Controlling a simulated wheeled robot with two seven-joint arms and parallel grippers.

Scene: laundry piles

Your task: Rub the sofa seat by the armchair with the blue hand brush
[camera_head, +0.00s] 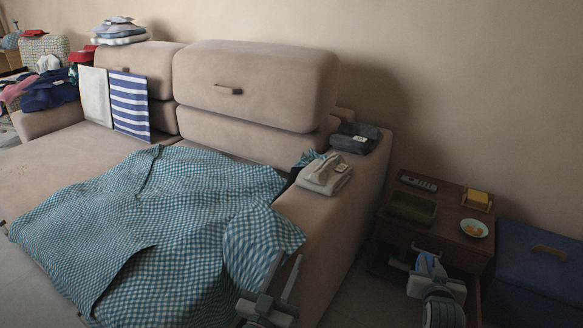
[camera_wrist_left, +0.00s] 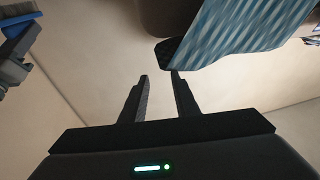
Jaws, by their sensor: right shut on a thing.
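The sofa seat (camera_head: 80,147) is beige, and a teal-and-white checked blanket (camera_head: 150,220) covers much of it and hangs by the right armrest. My left gripper (camera_head: 283,275) is in front of the right armrest, beside the blanket's hanging corner. Its fingers (camera_wrist_left: 160,78) are apart and empty in the left wrist view. My right gripper (camera_head: 427,272) is in front of the nightstand, shut on the blue hand brush (camera_head: 426,262), mostly hidden by the fingers. The brush's blue part also shows at the left wrist view's upper left (camera_wrist_left: 17,12).
Folded clothes (camera_head: 325,173) lie on the right armrest. A nightstand (camera_head: 452,240) holds a remote (camera_head: 418,183), a brown tray (camera_head: 410,208), a yellow block (camera_head: 477,197) and a small bowl (camera_head: 474,228). A blue chest (camera_head: 540,262) stands right. A striped cloth (camera_head: 130,105) leans on the backrest.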

